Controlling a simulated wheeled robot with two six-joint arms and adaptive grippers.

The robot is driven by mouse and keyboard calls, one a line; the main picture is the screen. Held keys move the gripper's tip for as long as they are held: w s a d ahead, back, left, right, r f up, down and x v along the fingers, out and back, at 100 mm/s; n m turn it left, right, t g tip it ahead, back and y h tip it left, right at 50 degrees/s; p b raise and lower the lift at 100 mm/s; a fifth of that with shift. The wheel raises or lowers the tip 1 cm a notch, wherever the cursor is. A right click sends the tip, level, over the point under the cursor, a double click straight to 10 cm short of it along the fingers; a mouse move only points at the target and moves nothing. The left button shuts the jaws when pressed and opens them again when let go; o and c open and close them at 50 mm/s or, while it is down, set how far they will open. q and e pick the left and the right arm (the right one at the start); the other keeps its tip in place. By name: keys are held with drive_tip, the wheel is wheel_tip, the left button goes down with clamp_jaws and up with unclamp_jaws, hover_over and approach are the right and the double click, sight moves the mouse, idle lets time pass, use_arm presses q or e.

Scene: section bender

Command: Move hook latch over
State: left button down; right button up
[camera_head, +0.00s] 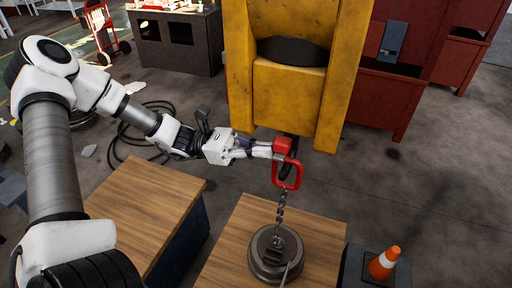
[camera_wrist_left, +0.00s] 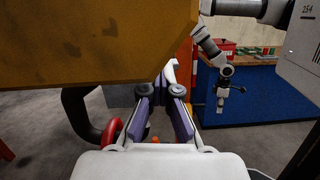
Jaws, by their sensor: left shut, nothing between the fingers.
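A red link or shackle (camera_head: 295,175) hangs under the yellow machine, with a black hook partly hidden behind it and a red block (camera_head: 283,146) at its top. In the left wrist view the black hook (camera_wrist_left: 82,112) and a red curved part (camera_wrist_left: 111,135) show left of the fingers. A chain (camera_head: 281,206) runs down to a round dark weight (camera_head: 262,266). My left gripper (camera_head: 275,151) is shut and empty, its tips at the red block; I cannot tell whether they touch. My right gripper (camera_wrist_left: 222,98) seems to hang small in the left wrist view, its fingers unclear.
The yellow machine body (camera_head: 285,92) stands right above and behind my left gripper. The weight stands on a wooden-topped block (camera_head: 226,262), with another wooden-topped block (camera_head: 145,205) to its left. An orange cone (camera_head: 384,262) stands at right. Red cabinets (camera_head: 385,100) are behind.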

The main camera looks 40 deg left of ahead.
use_arm(q)
drive_tip(key=s+a+f, duration=0.2)
drive_tip(key=a+f, duration=0.4)
drive_tip(key=a, duration=0.3)
drive_tip(key=shift+a+f+p, duration=0.2)
drive_tip(key=shift+p, duration=0.2)
drive_tip(key=shift+s, duration=0.2)
